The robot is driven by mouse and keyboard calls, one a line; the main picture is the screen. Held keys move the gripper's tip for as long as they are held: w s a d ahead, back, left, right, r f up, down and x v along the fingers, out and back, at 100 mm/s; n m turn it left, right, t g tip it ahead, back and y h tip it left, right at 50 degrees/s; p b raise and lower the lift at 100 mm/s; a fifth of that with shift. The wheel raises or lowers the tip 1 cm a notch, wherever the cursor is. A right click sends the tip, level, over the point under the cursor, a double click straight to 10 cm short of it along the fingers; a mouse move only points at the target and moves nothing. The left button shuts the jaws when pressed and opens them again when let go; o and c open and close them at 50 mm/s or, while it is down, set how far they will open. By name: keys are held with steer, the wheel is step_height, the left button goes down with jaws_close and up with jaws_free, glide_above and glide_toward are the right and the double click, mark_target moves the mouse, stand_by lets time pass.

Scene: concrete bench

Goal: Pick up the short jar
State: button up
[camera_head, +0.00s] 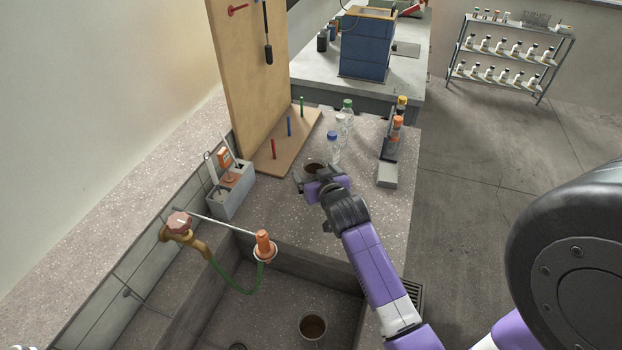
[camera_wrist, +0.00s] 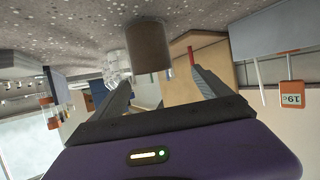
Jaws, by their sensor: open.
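A short brown jar (camera_head: 314,166) stands on the speckled bench, just beyond my gripper (camera_head: 310,184), which hides part of it. In the wrist view, which is upside down, the jar (camera_wrist: 148,46) appears as a plain brown cylinder ahead of the fingertips and between their lines. My gripper (camera_wrist: 161,77) is open and empty, with one finger on each side of the view. I cannot tell whether a finger touches the jar. A similar brown-filled vessel (camera_head: 312,325) is in the sink.
Clear bottles (camera_head: 333,152) stand close behind the jar. A wooden pegboard (camera_head: 268,160) with coloured pegs is to the left. A grey block (camera_head: 387,176) and orange-capped bottles (camera_head: 396,124) are to the right. The sink tap (camera_head: 180,222) and hose are at the front left.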

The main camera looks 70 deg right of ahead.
mark_target(311, 162)
steer(key=x, duration=0.4)
steer(key=p+x, duration=0.1)
steer(key=shift+s+d, duration=0.1)
steer(key=shift+d, duration=0.55)
steer(key=shift+w+d+f, duration=0.1)
steer(key=shift+w+d, duration=0.1)
steer(key=shift+d, duration=0.05)
steer(key=c, duration=1.6)
step_height(311, 162, up, 20)
steer(key=shift+r, duration=0.1)
